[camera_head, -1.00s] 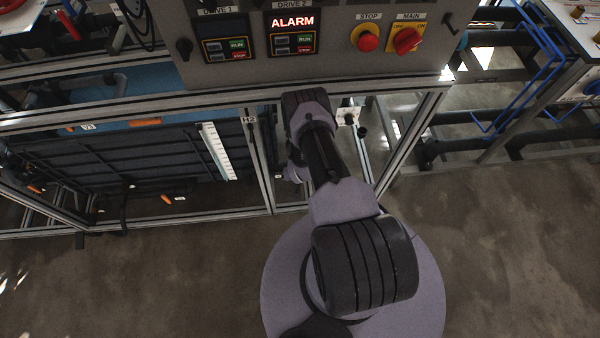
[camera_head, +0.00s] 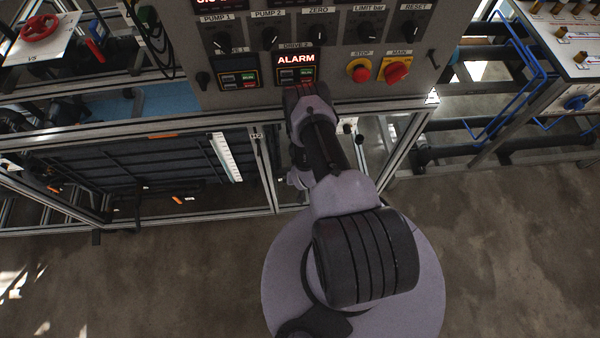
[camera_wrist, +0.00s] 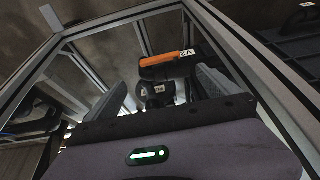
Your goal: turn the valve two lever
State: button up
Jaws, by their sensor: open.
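The valve two lever is an orange bar (camera_wrist: 170,58) with a white V2 tag (camera_wrist: 187,53), seen upside down in the wrist view. It lies across the picture above a dark round valve body (camera_wrist: 157,92). My gripper (camera_wrist: 165,85) is open, its two grey fingers apart on either side of the valve body. The lever appears beyond the fingertips; I cannot tell whether they touch. In the head view my arm hides my gripper. Orange pieces show under the frame there, but I cannot tell which is valve two.
A grey control panel (camera_head: 335,75) with an ALARM display, knobs and a red stop button (camera_head: 361,72) stands above the aluminium frame (camera_head: 268,165). Frame bars surround my gripper in the wrist view. A bench with blue tubing (camera_head: 515,75) is at right. The floor in front is clear.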

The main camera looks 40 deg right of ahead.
jog(key=p+v, duration=0.4)
jog(key=v, duration=0.2)
